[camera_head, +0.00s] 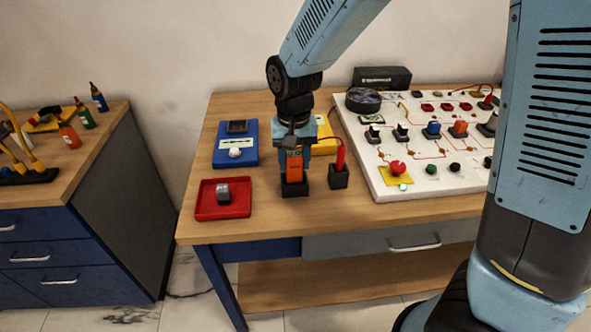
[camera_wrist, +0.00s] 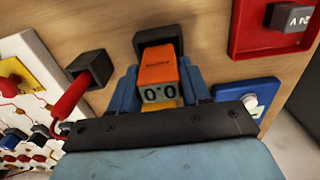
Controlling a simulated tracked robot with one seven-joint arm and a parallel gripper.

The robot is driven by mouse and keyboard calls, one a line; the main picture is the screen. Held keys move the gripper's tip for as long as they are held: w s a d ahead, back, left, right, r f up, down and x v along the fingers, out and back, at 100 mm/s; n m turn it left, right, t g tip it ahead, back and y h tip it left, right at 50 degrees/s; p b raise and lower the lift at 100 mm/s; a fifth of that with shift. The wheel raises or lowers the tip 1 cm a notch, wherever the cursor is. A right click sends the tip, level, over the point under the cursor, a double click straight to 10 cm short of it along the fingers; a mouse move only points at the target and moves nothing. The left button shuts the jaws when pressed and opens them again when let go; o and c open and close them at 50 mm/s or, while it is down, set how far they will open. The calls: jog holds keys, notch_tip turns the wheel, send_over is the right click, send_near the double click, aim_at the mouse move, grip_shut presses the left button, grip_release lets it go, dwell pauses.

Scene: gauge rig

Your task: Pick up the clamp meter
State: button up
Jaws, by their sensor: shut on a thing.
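The clamp meter (camera_head: 294,164) is orange and stands upright at its black holder (camera_head: 294,188) on the wooden table. In the wrist view the clamp meter (camera_wrist: 158,72) shows a small display reading 0.0, and the black holder (camera_wrist: 158,38) is at its far end. My gripper (camera_head: 292,163) is above the holder, pointing down, with its fingers on both sides of the meter. The blue fingers (camera_wrist: 162,88) are shut on it. Whether the meter's lower end is clear of the holder cannot be told.
A red probe (camera_head: 340,155) stands in a black holder just right. A red tray (camera_head: 223,199) with a grey block is front left, a blue tray (camera_head: 236,143) behind it. A yellow item (camera_head: 325,146) is behind my gripper. A white circuit board (camera_head: 375,175) fills the right.

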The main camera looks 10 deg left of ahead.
jog(key=shift+c, duration=0.8)
jog(key=shift+r, duration=0.25)
notch_tip(320, 180, up, 3)
jog(key=shift+s+d+r, duration=0.15)
jog(key=shift+r, duration=0.05)
jog(key=s+d+r, duration=0.4)
jog(key=s+r, duration=0.1)
jog(key=r, duration=0.2)
jog(key=s+d+r, duration=0.4)
jog(key=s+r, duration=0.1)
jog(key=r, duration=0.2)
jog(key=shift+s+d, duration=0.2)
jog(key=shift+d, duration=0.15)
